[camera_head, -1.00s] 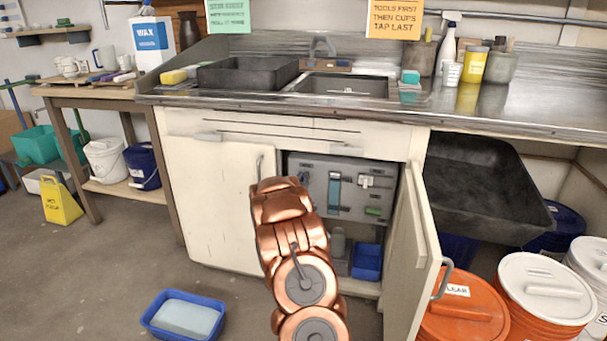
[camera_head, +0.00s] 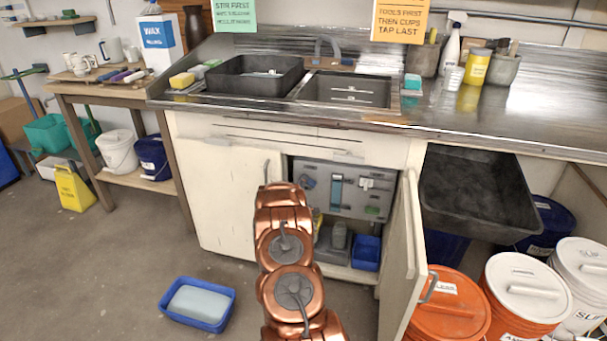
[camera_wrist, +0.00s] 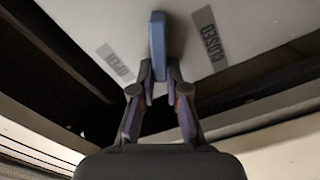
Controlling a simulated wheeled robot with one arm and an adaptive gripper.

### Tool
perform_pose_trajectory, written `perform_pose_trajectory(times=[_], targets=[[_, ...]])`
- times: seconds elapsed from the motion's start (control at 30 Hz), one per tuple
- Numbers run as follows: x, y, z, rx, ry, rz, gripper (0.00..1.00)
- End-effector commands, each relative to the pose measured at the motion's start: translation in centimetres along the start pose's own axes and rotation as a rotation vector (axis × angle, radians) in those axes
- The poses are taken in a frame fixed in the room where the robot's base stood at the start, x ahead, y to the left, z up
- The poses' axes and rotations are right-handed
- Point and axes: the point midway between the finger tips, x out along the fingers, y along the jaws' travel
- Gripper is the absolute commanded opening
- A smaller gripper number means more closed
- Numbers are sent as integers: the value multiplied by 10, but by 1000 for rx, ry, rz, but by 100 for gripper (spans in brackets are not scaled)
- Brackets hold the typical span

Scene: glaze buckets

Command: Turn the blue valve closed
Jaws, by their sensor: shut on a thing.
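The blue valve handle (camera_wrist: 158,47) is a flat bar in the wrist view, on a pale panel (camera_wrist: 95,20). It lies between a grey OPEN label (camera_wrist: 115,63) on the left and a grey CLOSED label (camera_wrist: 209,39) on the right, lined up with neither. My gripper (camera_wrist: 158,76) is shut on the handle's near end, one finger on each side. In the head view, the grey panel (camera_head: 352,203) stands inside the open cabinet under the sink. My copper arm reaches in there and hides the gripper. A small bluish part (camera_head: 308,182) shows at the panel's left; I cannot tell if it is the handle.
The open cabinet door (camera_head: 404,258) stands close to the right of my arm; the closed door (camera_head: 228,200) is at the left. A blue bin (camera_head: 366,253) sits inside the cabinet. A blue tub (camera_head: 197,305) lies on the floor at the left. Lidded buckets (camera_head: 450,303) stand at the right.

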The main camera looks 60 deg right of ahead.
Motion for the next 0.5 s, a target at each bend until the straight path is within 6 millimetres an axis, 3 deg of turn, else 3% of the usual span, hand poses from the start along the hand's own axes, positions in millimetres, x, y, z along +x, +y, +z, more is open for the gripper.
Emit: perform_pose_trajectory(times=[0.5], targets=[[0, -7, 1, -398, -1, 2, 0]])
